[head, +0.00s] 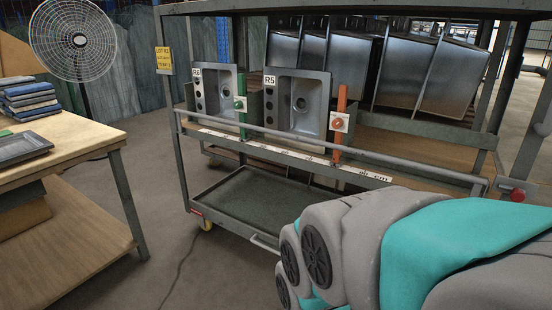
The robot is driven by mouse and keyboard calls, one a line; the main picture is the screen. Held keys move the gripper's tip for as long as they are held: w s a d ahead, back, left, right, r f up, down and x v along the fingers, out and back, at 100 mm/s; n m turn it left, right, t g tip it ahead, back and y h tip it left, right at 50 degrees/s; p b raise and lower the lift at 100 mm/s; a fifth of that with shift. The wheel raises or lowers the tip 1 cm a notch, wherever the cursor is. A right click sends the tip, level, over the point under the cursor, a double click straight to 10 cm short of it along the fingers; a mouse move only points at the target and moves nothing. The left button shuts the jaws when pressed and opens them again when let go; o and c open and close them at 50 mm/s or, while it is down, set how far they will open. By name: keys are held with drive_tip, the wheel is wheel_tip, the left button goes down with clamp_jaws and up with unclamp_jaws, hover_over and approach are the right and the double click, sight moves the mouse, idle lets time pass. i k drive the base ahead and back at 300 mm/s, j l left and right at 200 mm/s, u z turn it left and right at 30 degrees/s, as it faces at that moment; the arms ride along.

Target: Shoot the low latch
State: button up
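A grey wheeled rack (185,150) stands in the middle. A green upright latch piece (242,118) with a round green knob stands beside the sink marked R6. An orange upright latch piece (340,108) with a round orange knob stands beside the sink marked R5. A red knob (517,195) sits at the right end of the rack's front rail. I cannot tell which of these is the low latch. My grey and teal arm fills the lower right, in front of the rack's lower right part. My gripper is not in view.
Sinks R6 (212,92) and R5 (297,101) stand upright in the rack, with several dark sinks behind. A horizontal rail (270,132) crosses the front above a dark lower tray (250,200). A wooden table (70,140) stands left. Floor between is clear apart from a cable.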

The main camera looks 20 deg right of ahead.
sight(518, 196)
drive_tip(key=z, duration=2.1)
